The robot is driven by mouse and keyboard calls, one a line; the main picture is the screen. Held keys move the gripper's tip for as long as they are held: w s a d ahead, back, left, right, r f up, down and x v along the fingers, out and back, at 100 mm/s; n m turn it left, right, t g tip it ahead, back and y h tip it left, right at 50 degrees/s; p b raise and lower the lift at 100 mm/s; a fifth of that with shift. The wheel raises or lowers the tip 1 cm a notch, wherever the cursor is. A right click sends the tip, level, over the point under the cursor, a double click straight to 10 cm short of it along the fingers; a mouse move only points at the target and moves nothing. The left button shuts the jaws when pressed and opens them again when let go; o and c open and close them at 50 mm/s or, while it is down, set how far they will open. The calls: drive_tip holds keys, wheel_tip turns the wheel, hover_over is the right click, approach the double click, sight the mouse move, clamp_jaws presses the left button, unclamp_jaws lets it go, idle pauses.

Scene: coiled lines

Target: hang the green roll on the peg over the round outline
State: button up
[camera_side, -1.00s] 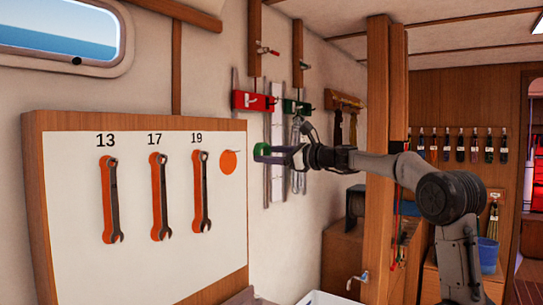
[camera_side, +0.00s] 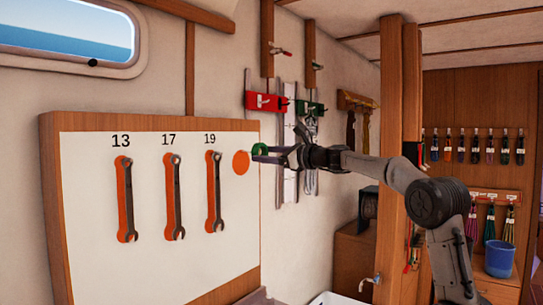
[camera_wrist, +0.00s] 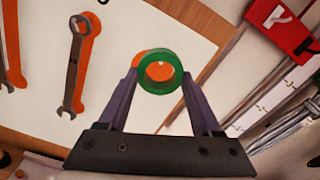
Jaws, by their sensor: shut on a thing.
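The green roll (camera_side: 256,149) is a short ring, held at the tips of my gripper (camera_side: 268,155). In the wrist view the green roll (camera_wrist: 175,88) sits between the two fingers of my gripper (camera_wrist: 160,76), its open hole facing the camera. The round outline is a solid orange disc (camera_side: 241,163) on the white board, right of the 19 wrench. The roll is just right of the disc and slightly higher in the side view. In the wrist view the orange disc (camera_wrist: 143,55) shows behind and through the roll.
The wood-framed board (camera_side: 90,250) carries several wrenches over orange outlines, the nearest being the 19 wrench (camera_side: 217,195). Right of the board, red (camera_side: 268,102) and green (camera_side: 311,108) holders are on the wall. A wooden post (camera_side: 392,150) stands beside my arm.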

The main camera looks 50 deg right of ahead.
drive_tip(key=shift+w+f, duration=0.1)
drive_tip(key=shift+w, duration=1.75)
drive_tip(key=shift+w+f, duration=0.5)
drive_tip(key=o, duration=1.4)
drive_tip(key=s, duration=0.8)
